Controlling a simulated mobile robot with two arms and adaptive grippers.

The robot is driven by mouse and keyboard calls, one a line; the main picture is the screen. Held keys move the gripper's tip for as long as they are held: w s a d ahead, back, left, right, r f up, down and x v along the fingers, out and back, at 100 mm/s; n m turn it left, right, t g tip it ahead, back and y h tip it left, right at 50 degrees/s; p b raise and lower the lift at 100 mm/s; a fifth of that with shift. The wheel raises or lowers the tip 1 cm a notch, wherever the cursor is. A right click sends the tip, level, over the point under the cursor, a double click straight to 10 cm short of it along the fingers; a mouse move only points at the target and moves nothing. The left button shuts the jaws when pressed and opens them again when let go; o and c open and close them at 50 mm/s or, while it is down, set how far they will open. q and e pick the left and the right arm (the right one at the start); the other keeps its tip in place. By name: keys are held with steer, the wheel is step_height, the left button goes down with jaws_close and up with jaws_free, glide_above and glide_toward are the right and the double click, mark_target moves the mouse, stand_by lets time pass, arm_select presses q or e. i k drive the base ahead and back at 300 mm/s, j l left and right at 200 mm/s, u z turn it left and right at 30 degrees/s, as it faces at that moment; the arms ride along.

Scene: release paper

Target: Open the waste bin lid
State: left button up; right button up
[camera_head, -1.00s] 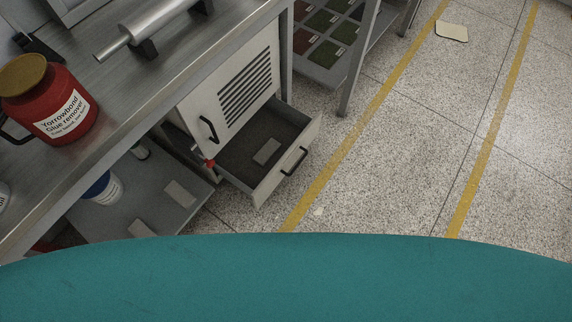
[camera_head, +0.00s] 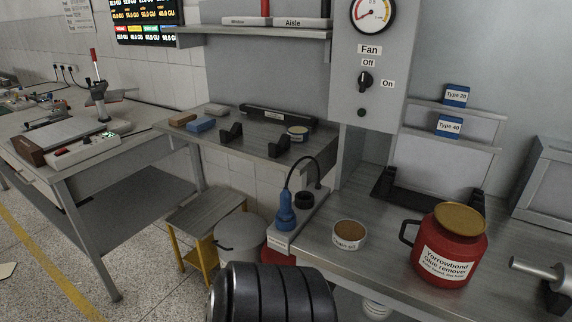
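A grey round bin with a pale lid (camera_head: 241,229) stands on the floor between the yellow-legged stool and the right bench; it appears to be the waste bin. Its lid looks shut, lying flat on top. My black arm link in front at the bottom covers its lower part. Neither of my grippers is in view.
A stool (camera_head: 205,212) with yellow legs stands left of the bin.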

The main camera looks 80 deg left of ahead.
mark_target(238, 231)
steer(key=u, duration=3.1)
